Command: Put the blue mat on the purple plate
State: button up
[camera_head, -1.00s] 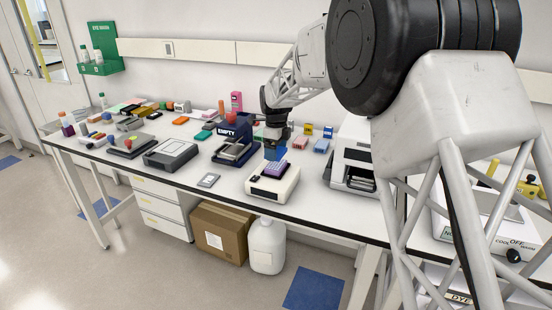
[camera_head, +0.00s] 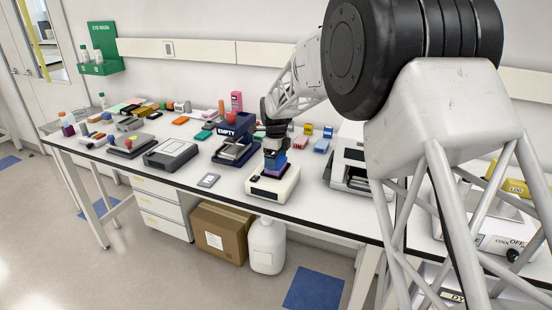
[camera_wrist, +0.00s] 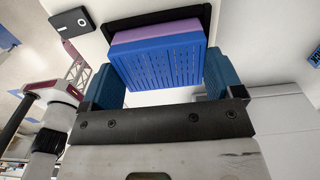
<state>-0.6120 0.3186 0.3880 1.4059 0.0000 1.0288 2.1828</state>
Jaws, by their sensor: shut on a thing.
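The blue mat (camera_wrist: 158,70) is a flat slab with rows of slots, seen in the wrist view between the two blue-teal fingers of my gripper (camera_wrist: 160,84). My gripper is shut on it. The purple plate (camera_wrist: 156,33) shows just past the mat's far edge and lies in the dark recess of a white device. The mat covers most of the plate; I cannot tell whether they touch. In the head view, my gripper (camera_head: 274,160) is right above the purple plate (camera_head: 269,173) on the white device (camera_head: 274,188) near the bench's front edge.
A dark blue device marked EMPTY (camera_head: 235,140) stands to the left. A white cycler (camera_head: 347,165) stands close on the right. A small grey object (camera_head: 208,180) lies at the front left. Coloured blocks (camera_head: 300,142) lie behind. The bench is clear between the grey object and the white device.

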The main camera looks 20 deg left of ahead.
jog(key=o, duration=0.7)
notch_tip(320, 180, up, 12)
jog(key=shift+r, duration=0.15)
jog(key=shift+d, duration=0.1)
dwell(1.0)
